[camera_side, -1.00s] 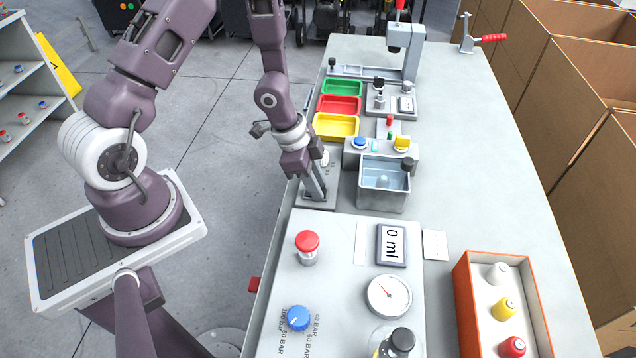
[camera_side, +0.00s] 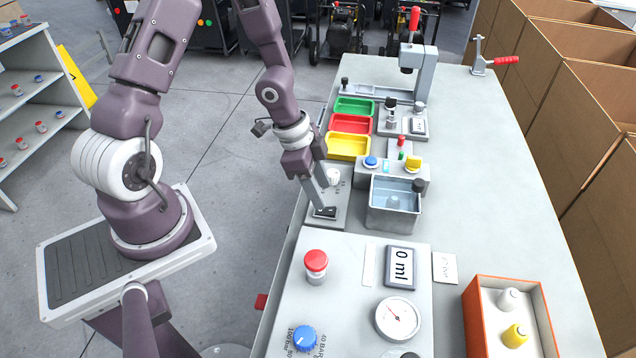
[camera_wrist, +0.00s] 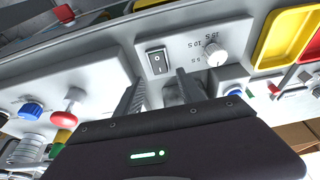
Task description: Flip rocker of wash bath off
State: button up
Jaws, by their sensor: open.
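The rocker (camera_wrist: 157,60) is a black switch in a light frame on the grey wash bath panel (camera_wrist: 185,40), beside a white knob (camera_wrist: 214,53) with time marks. In the side view the rocker (camera_side: 326,212) shows at the near end of the panel. My gripper (camera_wrist: 161,88) is open and empty in the wrist view, one finger on each side of a line below the rocker. In the side view my gripper (camera_side: 322,205) points down right at the rocker; whether it touches cannot be told. The water-filled bath (camera_side: 393,222) stands to the right.
Near the camera is a panel with a red knob (camera_side: 316,262), blue knob (camera_side: 304,338) and gauge (camera_side: 397,318). Green, red and yellow trays (camera_side: 348,146) lie beyond. A box of bottles (camera_side: 480,320) stands right.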

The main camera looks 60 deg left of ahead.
jog(key=shift+v, duration=1.15)
jog(key=s+a+r+n+t+y, duration=0.1)
jog(key=s+a+r+n+y, duration=0.15)
jog(key=r, duration=0.55)
jog(key=s+a+r+n+y, duration=0.1)
jog(key=s+r+n+y, duration=0.15)
jog(key=r, duration=0.45)
jog(key=s+d+r+n+t+h, duration=0.2)
jog(key=s+d+r+n, duration=0.2)
jog(key=s+d+r, duration=0.4)
jog(key=s+r, duration=0.1)
jog(key=s, duration=0.2)
jog(key=shift+r, duration=0.2)
